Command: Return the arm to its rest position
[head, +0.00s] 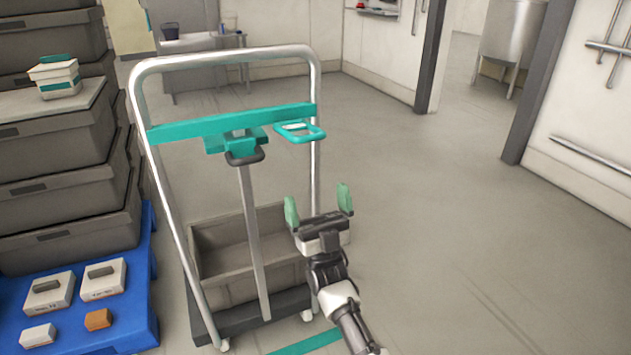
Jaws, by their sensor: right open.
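My right gripper (319,207) is open, with its two green fingers spread apart and nothing between them. Its arm comes in from the bottom, right of centre. The gripper appears in front of the right side of a metal-framed trolley (222,60) and hides part of the grey crate (222,262) low on it. My left gripper is not in view.
The trolley has a teal crossbar (232,122) and a teal loop (300,132). Open floor (450,220) lies to the right, before a doorway and wall.

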